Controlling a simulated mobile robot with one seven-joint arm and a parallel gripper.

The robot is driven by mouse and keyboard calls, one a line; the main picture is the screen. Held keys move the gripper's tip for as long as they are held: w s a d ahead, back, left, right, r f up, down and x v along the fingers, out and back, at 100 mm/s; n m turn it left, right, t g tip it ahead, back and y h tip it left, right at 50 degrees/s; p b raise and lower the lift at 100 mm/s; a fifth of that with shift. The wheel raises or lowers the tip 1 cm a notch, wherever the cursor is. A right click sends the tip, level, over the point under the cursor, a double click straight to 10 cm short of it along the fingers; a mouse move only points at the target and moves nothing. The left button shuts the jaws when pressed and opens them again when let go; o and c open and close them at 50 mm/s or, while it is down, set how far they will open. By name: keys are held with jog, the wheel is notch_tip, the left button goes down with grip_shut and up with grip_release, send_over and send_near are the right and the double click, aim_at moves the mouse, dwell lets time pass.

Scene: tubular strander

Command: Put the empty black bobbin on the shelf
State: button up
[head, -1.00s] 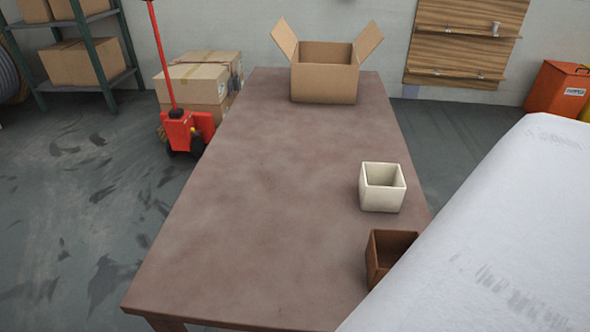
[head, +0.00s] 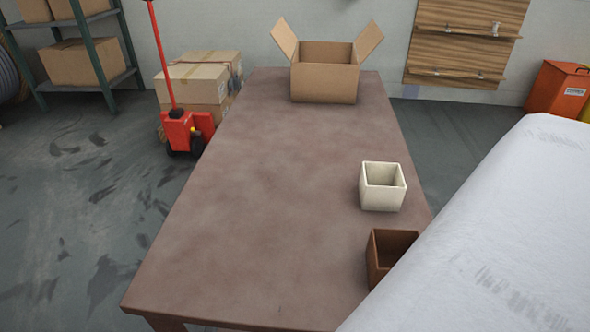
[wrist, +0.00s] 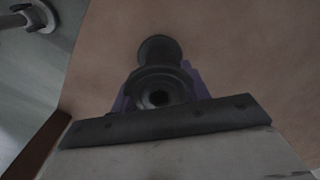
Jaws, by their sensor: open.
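A black bobbin (wrist: 158,50) shows in the wrist view, its near flange and dark centre hole facing the camera. No wire shows on it. Purple parts, likely the fingers of my gripper (wrist: 158,86), show on both sides of the near flange. The jaws are open; whether they touch the bobbin I cannot tell. The bobbin does not show in the head view. A metal shelf rack (head: 92,50) holding cardboard boxes stands at the far left of the head view. A wooden panel with ledges (head: 465,45) hangs on the back wall.
The brown table (head: 250,200) bears an open cardboard box (head: 324,85), a cream pot (head: 383,190) and a brown pot (head: 383,262). Much of its left side is clear. A red pallet jack (head: 185,133) and stacked boxes (head: 200,80) stand beyond. My pale arm covers the lower right.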

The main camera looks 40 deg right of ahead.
notch_tip(320, 180, up, 14)
jog(key=p, duration=0.1)
jog(key=shift+p, duration=0.4)
jog(key=shift+f, duration=0.1)
